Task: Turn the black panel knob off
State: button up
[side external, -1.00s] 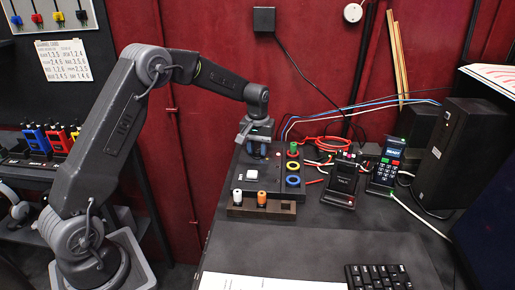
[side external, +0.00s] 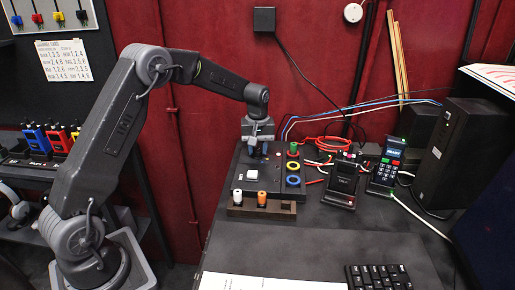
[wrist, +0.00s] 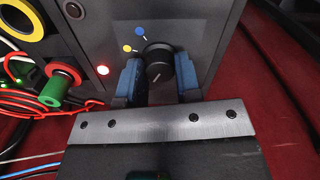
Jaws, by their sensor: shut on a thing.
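The black knob (wrist: 159,62) sits on the dark panel (wrist: 104,45) in the wrist view. Its white pointer line is towards the lower left in that picture. A blue dot (wrist: 140,30) and a yellow dot (wrist: 127,48), with short white marks, lie to its upper left. My gripper (wrist: 160,74) has a blue-padded finger on each side of the knob and is shut on it. In the side external view my gripper (side external: 258,150) points down at the back left of the panel box and hides the knob.
A wooden block (side external: 262,209) with white and orange pegs stands in front. Red cables (side external: 318,143) and handheld devices (side external: 341,180) lie to the right.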

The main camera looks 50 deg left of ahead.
aim_at(257, 150)
jog(key=o, duration=0.9)
jog(key=shift+o, duration=0.2)
notch_tip(257, 150, up, 14)
jog(key=s+d+r+m+t, duration=0.25)
jog(key=s+d+r, duration=0.2)
jog(key=s, duration=0.35)
jog(key=s+d+r+m+t, duration=0.1)
jog(key=s+d+r+m, duration=0.2)
jog(key=s+d, duration=0.4)
jog(key=s+d+f+m+t, duration=0.1)
jog(key=s+f+m, duration=0.1)
jog(key=s, duration=0.5)
jog(key=s+d+f+m+t, duration=0.1)
jog(key=s+d+f+m, duration=0.1)
jog(key=s, duration=0.6)
jog(key=shift+f+m, duration=0.65)
jog(key=shift+f, duration=0.2)
